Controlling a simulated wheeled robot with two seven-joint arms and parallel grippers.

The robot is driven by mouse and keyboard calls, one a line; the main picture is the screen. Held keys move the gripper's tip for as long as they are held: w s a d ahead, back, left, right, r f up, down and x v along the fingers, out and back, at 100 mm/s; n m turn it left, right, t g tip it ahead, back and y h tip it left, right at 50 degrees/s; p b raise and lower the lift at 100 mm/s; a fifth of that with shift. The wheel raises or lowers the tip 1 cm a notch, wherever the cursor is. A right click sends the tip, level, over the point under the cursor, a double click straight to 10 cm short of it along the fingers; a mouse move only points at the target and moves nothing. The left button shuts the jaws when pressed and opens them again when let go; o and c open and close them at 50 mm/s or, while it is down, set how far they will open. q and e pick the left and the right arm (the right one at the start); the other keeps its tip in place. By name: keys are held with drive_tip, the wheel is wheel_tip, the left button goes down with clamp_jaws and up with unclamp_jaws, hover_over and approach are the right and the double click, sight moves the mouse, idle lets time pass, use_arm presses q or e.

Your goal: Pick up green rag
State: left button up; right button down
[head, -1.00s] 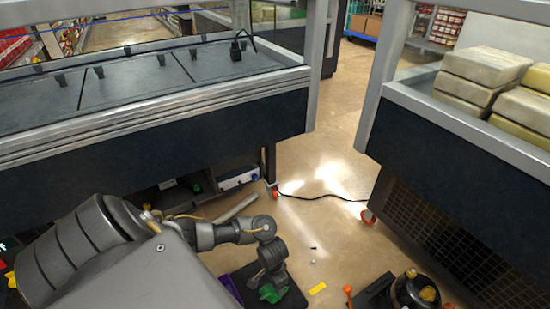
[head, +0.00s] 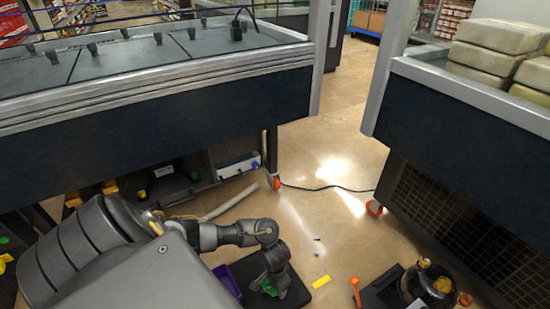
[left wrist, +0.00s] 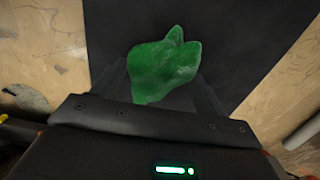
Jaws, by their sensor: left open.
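The green rag (left wrist: 165,65) lies crumpled on a black mat (left wrist: 240,40) in the left wrist view. My left gripper (left wrist: 160,90) is open, with its fingers on either side of the near part of the rag. The far part of the rag sticks out beyond the fingertips. Whether the fingers touch it I cannot tell. In the head view my left gripper (head: 272,282) points down at the rag (head: 269,288), which is mostly hidden by the gripper. My right gripper is in neither view.
A purple bin (head: 227,280) stands left of the mat. A yellow block (head: 321,281) and an orange-handled tool (head: 356,292) lie to the right. A dark pump with orange caps (head: 430,285) is at lower right.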

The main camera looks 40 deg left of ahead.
use_arm(q)
drive_tip(key=shift+f, duration=0.25)
drive_tip(key=c, duration=1.1)
drive_tip(key=shift+r, duration=0.1)
